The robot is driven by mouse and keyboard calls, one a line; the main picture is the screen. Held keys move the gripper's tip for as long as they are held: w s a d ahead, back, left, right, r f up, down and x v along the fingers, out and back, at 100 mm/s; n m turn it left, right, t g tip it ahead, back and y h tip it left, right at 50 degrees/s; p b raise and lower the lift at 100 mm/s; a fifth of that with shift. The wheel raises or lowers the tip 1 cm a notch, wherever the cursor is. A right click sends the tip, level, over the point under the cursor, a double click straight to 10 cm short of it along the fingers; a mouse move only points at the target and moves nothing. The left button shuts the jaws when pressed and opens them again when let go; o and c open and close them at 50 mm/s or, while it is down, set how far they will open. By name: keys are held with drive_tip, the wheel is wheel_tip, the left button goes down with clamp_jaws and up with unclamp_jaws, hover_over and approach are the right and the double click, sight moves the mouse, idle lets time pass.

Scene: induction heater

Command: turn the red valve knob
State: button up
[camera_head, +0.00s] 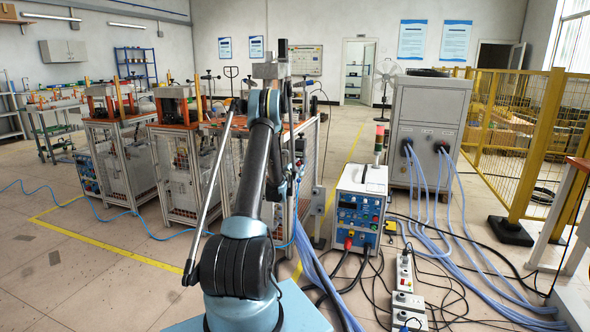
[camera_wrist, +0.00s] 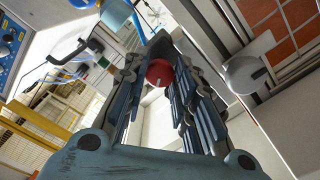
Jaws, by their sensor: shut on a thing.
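The red valve knob (camera_wrist: 160,73) shows in the wrist view, between the far ends of the two fingers of my gripper (camera_wrist: 158,80). My gripper is shut on the knob, with a finger on each side of it. The knob's base and whatever it is mounted on are partly hidden by the fingers. In the head view my arm reaches forward to the workbench (camera_head: 312,160), and the arm hides the knob and my gripper there.
A white heater unit with a blue panel (camera_head: 358,208) stands right of the bench, with hoses and cables on the floor. A grey cabinet (camera_head: 428,122) and a yellow fence (camera_head: 540,140) are farther right. More machine benches (camera_head: 185,165) stand at left, with open floor before them.

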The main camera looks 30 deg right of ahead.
drive_tip(key=m, duration=0.6)
drive_tip(key=shift+s+d+m, duration=0.15)
drive_tip(key=shift+m, duration=0.15)
idle(0.3)
drive_tip(key=o, duration=1.1)
drive_tip(key=shift+f, duration=0.1)
drive_tip(key=shift+a, duration=0.2)
drive_tip(key=v, duration=1.1)
drive_tip(key=shift+s+a, duration=0.25)
